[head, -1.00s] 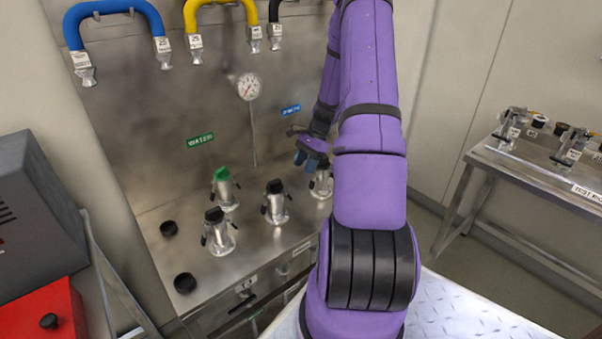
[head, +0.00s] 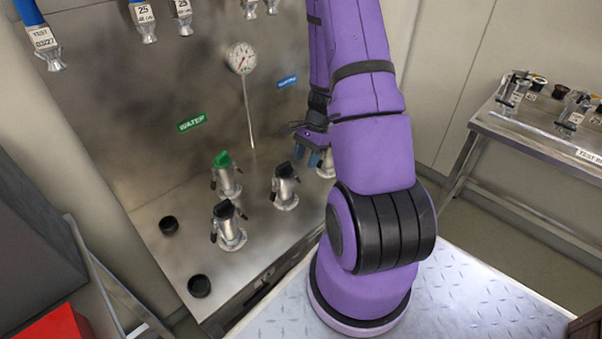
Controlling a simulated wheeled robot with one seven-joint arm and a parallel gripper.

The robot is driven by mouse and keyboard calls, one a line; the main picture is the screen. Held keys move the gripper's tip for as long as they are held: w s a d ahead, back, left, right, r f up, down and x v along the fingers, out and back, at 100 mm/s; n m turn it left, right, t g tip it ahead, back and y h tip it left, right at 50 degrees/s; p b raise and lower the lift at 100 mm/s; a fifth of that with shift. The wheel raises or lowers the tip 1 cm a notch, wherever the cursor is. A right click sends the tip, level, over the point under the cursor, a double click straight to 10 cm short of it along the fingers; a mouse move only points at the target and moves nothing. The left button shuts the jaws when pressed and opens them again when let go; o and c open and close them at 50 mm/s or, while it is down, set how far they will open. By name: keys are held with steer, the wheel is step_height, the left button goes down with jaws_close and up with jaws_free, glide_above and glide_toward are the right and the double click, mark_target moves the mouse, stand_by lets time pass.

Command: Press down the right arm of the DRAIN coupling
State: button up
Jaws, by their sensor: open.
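A blue label (head: 287,82), too small to read, is on the steel back panel. Below it, a metal coupling (head: 326,170) stands at the right of the steel bench, mostly hidden by my gripper and arm. I take it for the DRAIN coupling; its right arm is hidden. My gripper (head: 314,158) is open, with bluish fingertips pointing down at this coupling. I cannot tell whether they touch it.
Couplings with black caps (head: 285,186) (head: 229,228) and one with a green cap (head: 226,176) stand to the left, near a green WATER label (head: 191,122). Loose black caps (head: 199,286) lie on the bench. A test table (head: 540,140) stands right.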

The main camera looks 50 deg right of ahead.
steer(key=x, duration=0.6)
steer(key=shift+r, duration=0.1)
